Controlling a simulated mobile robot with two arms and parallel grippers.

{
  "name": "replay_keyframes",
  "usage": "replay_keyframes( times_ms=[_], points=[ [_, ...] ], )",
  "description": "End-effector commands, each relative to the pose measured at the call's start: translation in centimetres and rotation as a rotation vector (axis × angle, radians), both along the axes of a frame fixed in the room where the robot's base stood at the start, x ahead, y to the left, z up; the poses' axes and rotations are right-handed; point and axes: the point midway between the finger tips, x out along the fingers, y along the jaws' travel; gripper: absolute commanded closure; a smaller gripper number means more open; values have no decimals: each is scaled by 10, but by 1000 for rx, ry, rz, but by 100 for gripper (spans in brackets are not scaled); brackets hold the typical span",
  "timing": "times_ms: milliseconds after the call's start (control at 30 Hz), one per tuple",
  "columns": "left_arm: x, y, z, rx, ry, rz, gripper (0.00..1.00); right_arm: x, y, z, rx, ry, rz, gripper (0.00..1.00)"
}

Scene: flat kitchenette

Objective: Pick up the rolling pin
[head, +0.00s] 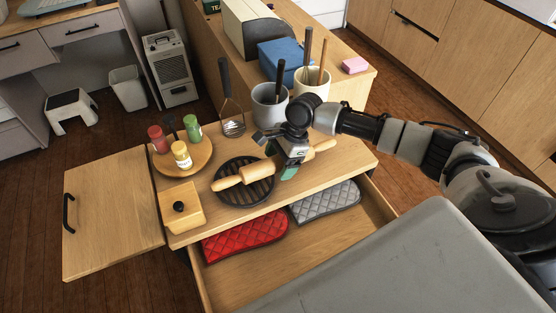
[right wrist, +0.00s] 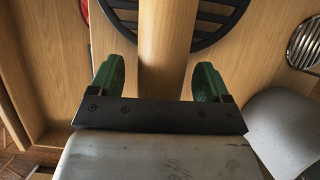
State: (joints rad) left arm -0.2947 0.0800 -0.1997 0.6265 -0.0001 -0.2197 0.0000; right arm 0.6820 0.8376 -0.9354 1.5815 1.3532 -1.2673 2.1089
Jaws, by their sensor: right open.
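The wooden rolling pin (head: 258,172) lies slantwise on the wooden counter top, its left part over a round black slatted trivet (head: 236,196). My right gripper (head: 281,160) is over the pin right of the trivet and hides part of it; the pin's right end shows beyond the gripper. In the right wrist view the pin (right wrist: 162,45) runs between the two green fingers of my right gripper (right wrist: 158,80). The fingers are open, with a gap on each side of the pin. My left gripper is not in view.
An open drawer (head: 270,275) below holds a red mitt (head: 245,235) and a grey mitt (head: 325,202). Behind the pin stand a grey crock (head: 268,108) and a white crock (head: 312,84).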

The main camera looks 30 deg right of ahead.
Motion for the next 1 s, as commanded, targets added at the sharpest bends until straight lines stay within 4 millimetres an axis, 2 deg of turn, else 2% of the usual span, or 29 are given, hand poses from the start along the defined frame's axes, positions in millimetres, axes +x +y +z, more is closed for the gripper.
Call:
replay_keyframes(
  times_ms=[233, 267, 700, 1000],
  points=[
    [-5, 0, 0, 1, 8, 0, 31, 0, 1, -2, 0, -1, 0, 22],
    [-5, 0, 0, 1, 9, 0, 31, 0, 1, -2, 0, -1, 0, 25],
    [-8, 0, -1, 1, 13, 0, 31, 0, 1, -2, 0, -1, 0, 92],
    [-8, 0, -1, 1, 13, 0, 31, 1, 1, 1, 2, -4, -1, 94]
  ],
)
